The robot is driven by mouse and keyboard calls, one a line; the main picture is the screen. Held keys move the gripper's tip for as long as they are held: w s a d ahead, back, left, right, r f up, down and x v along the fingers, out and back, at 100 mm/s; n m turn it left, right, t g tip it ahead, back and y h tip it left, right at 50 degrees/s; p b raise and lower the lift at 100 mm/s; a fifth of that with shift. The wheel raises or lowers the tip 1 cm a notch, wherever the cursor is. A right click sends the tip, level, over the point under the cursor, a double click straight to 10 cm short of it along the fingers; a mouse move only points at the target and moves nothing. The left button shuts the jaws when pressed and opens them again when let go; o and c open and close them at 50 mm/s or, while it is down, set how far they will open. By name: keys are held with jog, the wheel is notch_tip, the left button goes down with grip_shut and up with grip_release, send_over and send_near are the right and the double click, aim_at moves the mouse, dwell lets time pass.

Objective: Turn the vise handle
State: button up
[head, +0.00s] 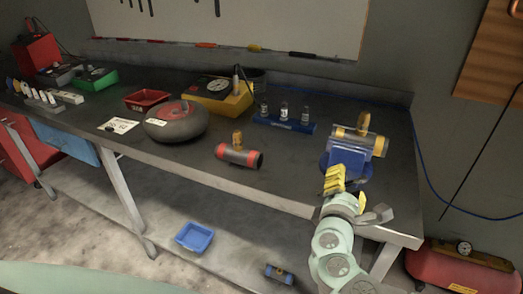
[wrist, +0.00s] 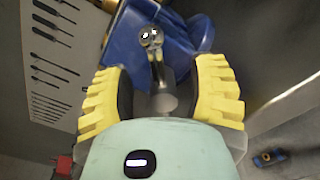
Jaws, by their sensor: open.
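The blue vise (head: 340,157) stands at the right front corner of the workbench, with a grey and yellow cylinder (head: 371,143) at its top. In the wrist view the blue vise body (wrist: 120,42) fills the top middle. Its metal handle (wrist: 157,68), a short bar with a shiny round knob, points up the picture between my fingers. My gripper (head: 354,197) is in front of the vise at the bench edge. In the wrist view my gripper (wrist: 163,92) is open, with one yellow finger on each side of the handle and gaps visible. The handle cannot be made out in the head view.
A blue bin (head: 195,237) sits on the lower shelf. A red tank (head: 465,268) stands at the lower right.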

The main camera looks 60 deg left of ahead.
jog(key=shift+o, duration=0.4)
jog(key=shift+s, duration=0.1)
grip_shut()
